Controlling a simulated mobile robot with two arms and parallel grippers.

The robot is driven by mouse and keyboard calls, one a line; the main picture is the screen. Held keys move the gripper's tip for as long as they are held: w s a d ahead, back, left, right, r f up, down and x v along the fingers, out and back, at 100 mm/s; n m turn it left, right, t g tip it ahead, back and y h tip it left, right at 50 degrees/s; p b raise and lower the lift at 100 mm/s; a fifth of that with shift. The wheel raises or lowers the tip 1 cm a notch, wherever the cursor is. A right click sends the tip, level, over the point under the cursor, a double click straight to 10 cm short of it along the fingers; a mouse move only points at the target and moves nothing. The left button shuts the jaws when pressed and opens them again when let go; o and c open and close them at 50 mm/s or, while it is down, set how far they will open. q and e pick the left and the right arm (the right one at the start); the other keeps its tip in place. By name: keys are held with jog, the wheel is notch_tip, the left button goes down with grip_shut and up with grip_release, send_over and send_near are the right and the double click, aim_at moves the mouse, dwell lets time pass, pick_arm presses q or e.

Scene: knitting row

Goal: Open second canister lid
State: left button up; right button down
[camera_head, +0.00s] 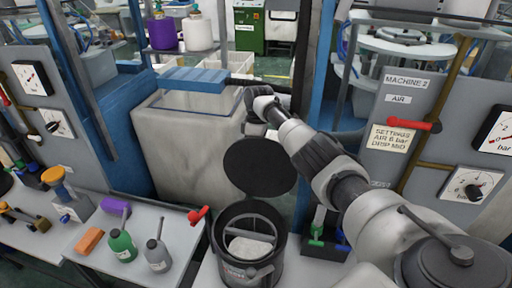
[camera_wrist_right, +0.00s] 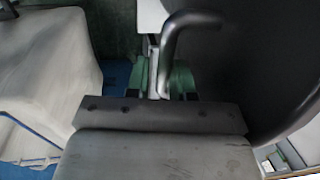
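A black canister (camera_head: 250,268) stands at the lower middle of the head view, open, with pale contents. Its round black lid (camera_head: 260,168) is raised, tilted back above the far rim. In the right wrist view the lid (camera_wrist_right: 270,50) fills the right side, and its bent dark handle (camera_wrist_right: 168,55) reaches down toward my right gripper (camera_wrist_right: 162,85). That gripper's fingertips are small and partly hidden by the handle; I cannot tell if they hold it. In the head view my right arm reaches in from the lower right, its end just above the lid. My left gripper is not in view.
Left of the canister, a table holds a green bottle (camera_head: 123,245), a grey bottle (camera_head: 158,255), an orange block (camera_head: 90,239) and a purple cylinder (camera_head: 115,205). A large pale bin (camera_head: 190,150) stands behind. The Machine 2 panel (camera_head: 430,115) with gauges is at right.

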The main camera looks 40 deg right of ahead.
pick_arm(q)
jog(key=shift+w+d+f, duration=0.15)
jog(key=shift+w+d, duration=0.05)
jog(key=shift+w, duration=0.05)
pick_arm(e)
jog(key=shift+w+d+f, duration=0.1)
jog(key=shift+d+f, duration=0.45)
jog(key=shift+f, duration=0.35)
jog(key=c, duration=1.3)
grip_release()
jog(key=shift+o, duration=0.9)
jog(key=shift+w+f, duration=0.1)
jog(key=shift+w, duration=0.05)
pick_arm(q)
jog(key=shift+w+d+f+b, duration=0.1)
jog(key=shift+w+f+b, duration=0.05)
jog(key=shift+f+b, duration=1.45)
pick_arm(e)
notch_tip(320, 180, up, 10)
jog(key=w+d, duration=0.2)
jog(key=shift+w, duration=0.15)
jog(key=shift+r, duration=0.2)
